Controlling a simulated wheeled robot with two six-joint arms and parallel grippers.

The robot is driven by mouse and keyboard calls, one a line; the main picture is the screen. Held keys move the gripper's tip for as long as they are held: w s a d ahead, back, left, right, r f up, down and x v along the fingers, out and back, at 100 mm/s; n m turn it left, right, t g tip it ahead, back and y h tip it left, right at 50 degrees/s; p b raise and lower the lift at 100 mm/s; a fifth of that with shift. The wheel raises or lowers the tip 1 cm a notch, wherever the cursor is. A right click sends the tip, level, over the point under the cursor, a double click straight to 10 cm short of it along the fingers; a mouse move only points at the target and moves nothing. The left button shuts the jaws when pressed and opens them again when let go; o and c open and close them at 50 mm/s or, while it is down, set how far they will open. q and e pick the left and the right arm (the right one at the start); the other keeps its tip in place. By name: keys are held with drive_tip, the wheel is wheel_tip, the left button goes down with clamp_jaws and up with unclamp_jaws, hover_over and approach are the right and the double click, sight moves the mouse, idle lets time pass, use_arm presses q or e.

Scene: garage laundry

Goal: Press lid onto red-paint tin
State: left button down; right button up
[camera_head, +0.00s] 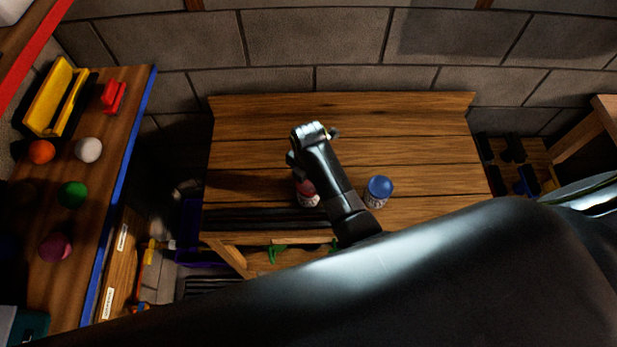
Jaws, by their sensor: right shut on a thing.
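The red-paint tin (308,198) stands on the wooden workbench (420,150), with a red top and a pale label. My right arm hides part of it. My right gripper (312,132) is above the bench, just behind the tin in the picture. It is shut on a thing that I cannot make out. I cannot pick out a separate lid. A blue-topped tin (379,188) stands upright to the right of my forearm. My left gripper is not in view.
A side shelf (55,285) on the left holds several coloured balls, a yellow holder (50,98) and a red item (113,97). A block wall (280,40) stands behind the bench. The bench's back right is clear. My large dark arm link covers the lower right.

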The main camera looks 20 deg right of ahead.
drive_tip(key=shift+f, duration=0.55)
idle(1.2)
drive_tip(key=o, duration=1.3)
drive_tip(key=shift+r, duration=0.1)
drive_tip(key=shift+r, duration=3.4)
clamp_jaws()
